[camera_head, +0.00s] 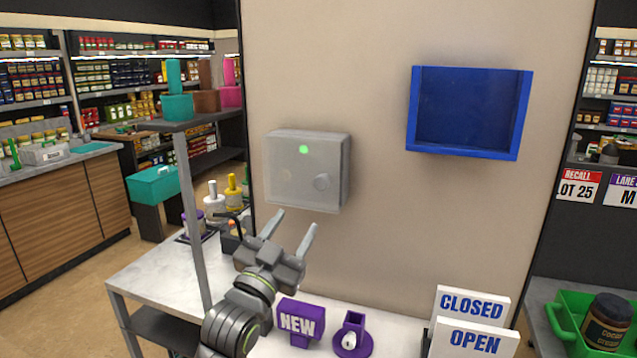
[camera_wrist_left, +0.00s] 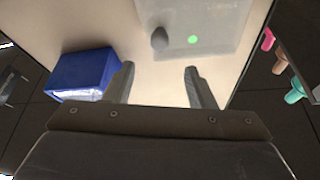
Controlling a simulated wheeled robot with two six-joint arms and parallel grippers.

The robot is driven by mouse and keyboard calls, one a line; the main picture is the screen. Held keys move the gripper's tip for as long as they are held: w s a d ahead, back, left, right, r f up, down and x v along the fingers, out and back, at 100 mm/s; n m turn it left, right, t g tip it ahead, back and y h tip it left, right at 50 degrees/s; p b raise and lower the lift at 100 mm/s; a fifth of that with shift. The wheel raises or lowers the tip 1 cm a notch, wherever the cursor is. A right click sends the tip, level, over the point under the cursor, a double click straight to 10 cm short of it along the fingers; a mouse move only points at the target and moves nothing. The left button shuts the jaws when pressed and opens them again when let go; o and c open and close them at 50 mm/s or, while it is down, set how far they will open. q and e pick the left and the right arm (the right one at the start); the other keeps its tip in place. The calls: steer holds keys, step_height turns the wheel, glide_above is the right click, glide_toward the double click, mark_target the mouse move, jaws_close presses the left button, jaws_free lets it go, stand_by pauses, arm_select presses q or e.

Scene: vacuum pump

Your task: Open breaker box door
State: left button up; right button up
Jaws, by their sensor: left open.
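The breaker box (camera_head: 300,185) is a grey box with a translucent-looking door on the beige wall panel, in the middle of the head view. Its door is shut. A green dot (camera_head: 304,149) shows at its top and a round grey knob (camera_head: 322,182) at its lower right. My left gripper (camera_head: 294,218) is open and empty, just below the box, with its fingers pointing up toward it. In the left wrist view the box (camera_wrist_left: 215,25) and its knob (camera_wrist_left: 159,39) lie beyond the open fingertips (camera_wrist_left: 160,72), apart from them. My right gripper is not in view.
An open blue bin (camera_head: 465,110) is fixed to the wall at the right of the box. A white table (camera_head: 385,325) below holds a purple NEW sign (camera_head: 301,322) and CLOSED and OPEN signs (camera_head: 472,320). A grey post (camera_head: 190,215) with a shelf stands at the left.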

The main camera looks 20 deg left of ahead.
mark_target(319, 187)
arm_select(q)
steer(key=p+x, duration=0.3)
steer(key=x, duration=0.8)
steer(key=shift+w, duration=0.25)
jaws_close()
